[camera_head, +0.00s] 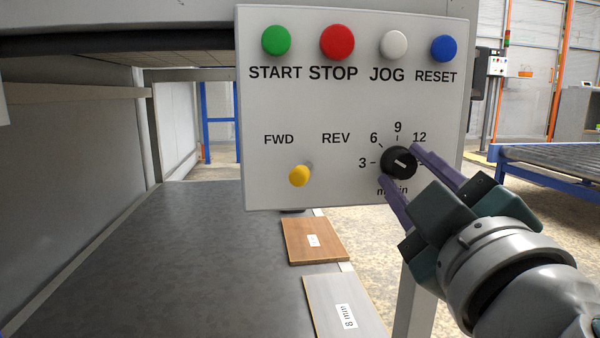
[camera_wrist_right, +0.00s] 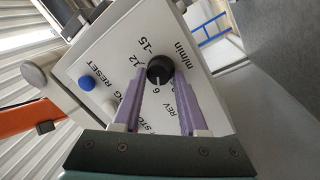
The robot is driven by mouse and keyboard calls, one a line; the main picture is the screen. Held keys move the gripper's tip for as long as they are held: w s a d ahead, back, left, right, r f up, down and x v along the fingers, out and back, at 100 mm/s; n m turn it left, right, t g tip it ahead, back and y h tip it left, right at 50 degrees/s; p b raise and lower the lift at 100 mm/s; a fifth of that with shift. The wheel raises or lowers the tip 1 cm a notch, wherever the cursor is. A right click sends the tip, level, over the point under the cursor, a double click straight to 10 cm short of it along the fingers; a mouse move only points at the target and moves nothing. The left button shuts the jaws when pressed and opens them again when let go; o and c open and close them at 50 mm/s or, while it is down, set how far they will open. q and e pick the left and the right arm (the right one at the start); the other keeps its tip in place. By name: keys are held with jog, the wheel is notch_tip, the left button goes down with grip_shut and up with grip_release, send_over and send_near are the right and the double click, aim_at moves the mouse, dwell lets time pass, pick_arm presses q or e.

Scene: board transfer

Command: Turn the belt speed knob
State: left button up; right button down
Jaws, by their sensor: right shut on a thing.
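The belt speed knob (camera_head: 399,163) is black and round with a short white line, on the lower right of a light grey control panel (camera_head: 270,185). Numbers 3, 6, 9 and 12 show around it in the head view. In the wrist view the knob (camera_wrist_right: 159,70) has 6, 12, 15 and m/min near it. My right gripper (camera_head: 400,163) is shut on the knob, one purple finger at its upper right and one at its lower left. My left gripper is not in view.
Green, red, white and blue buttons (camera_head: 337,42) line the panel's top. A yellow FWD/REV lever (camera_head: 300,175) is left of the knob. Below lie a brown board (camera_head: 300,250) and a grey board (camera_head: 325,305) on a dark belt (camera_head: 180,270). A roller conveyor (camera_head: 560,160) stands at right.

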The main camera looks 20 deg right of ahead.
jog(key=n+y, duration=0.1)
jog(key=n, duration=0.3)
jog(key=shift+d+n+t, duration=0.1)
jog(key=shift+n+t, duration=0.3)
jog(key=shift+n+y, duration=0.3)
jog(key=shift+n, duration=0.8)
jog(key=shift+c, duration=2.2)
grip_release()
jog(key=shift+s+f, duration=0.1)
jog(key=shift+f, duration=0.05)
